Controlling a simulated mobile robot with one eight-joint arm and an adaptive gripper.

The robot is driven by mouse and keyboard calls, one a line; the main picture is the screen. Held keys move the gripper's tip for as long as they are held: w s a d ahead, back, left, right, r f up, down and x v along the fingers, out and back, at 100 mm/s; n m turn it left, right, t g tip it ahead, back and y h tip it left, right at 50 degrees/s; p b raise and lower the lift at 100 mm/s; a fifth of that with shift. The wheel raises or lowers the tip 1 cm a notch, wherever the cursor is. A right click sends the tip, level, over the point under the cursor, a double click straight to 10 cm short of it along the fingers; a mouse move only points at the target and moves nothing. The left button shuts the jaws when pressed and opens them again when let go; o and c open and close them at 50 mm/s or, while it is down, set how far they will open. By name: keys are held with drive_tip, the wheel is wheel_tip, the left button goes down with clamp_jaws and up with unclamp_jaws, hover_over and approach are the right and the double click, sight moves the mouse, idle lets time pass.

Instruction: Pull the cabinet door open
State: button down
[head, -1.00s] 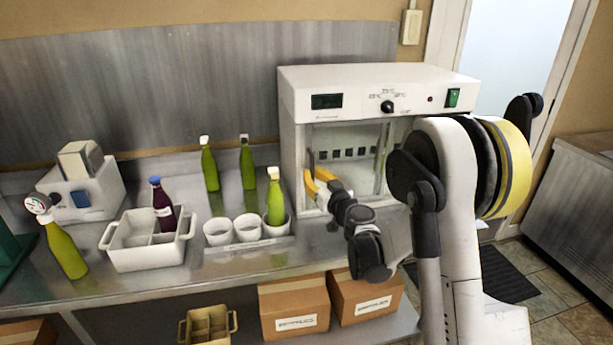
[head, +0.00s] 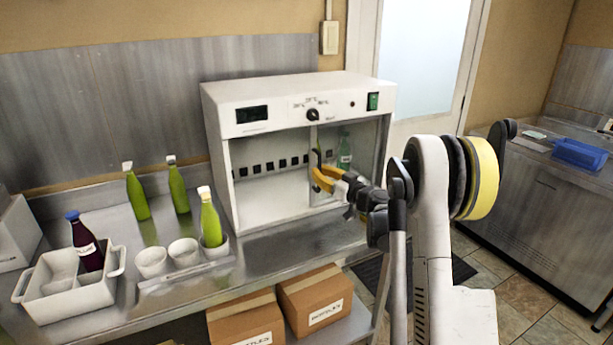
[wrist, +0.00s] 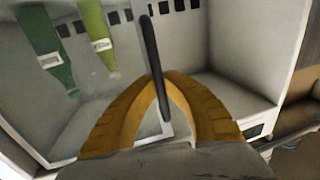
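The white cabinet (head: 222,110) stands on the steel bench with a dial and display on top. Its glass door (head: 368,150) covers the right part of the opening, and the left part is uncovered. My gripper (head: 320,174) is at the door's dark upright handle (head: 318,158), near the middle of the opening. In the wrist view, the yellow fingers of my gripper (wrist: 172,78) close around the black handle (wrist: 150,48). Green bottles (wrist: 97,38) show through the glass to the left of the handle, and bare cabinet interior shows to the right.
Green bottles (head: 137,195), white cups (head: 184,252) and a white caddy (head: 70,298) with a dark bottle stand on the bench left of the cabinet. Cardboard boxes (head: 316,297) sit on the shelf below. A steel counter (head: 540,195) stands at the right.

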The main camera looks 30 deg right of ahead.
drive_tip(key=shift+d, duration=0.25)
drive_tip(key=c, duration=1.5)
unclamp_jaws()
drive_tip(key=s, duration=0.4)
drive_tip(key=s+d, duration=0.1)
drive_tip(key=s, duration=0.3)
drive_tip(key=s+d, duration=0.1)
drive_tip(key=s, duration=0.3)
drive_tip(key=shift+d, duration=0.15)
drive_tip(key=shift+w, duration=0.1)
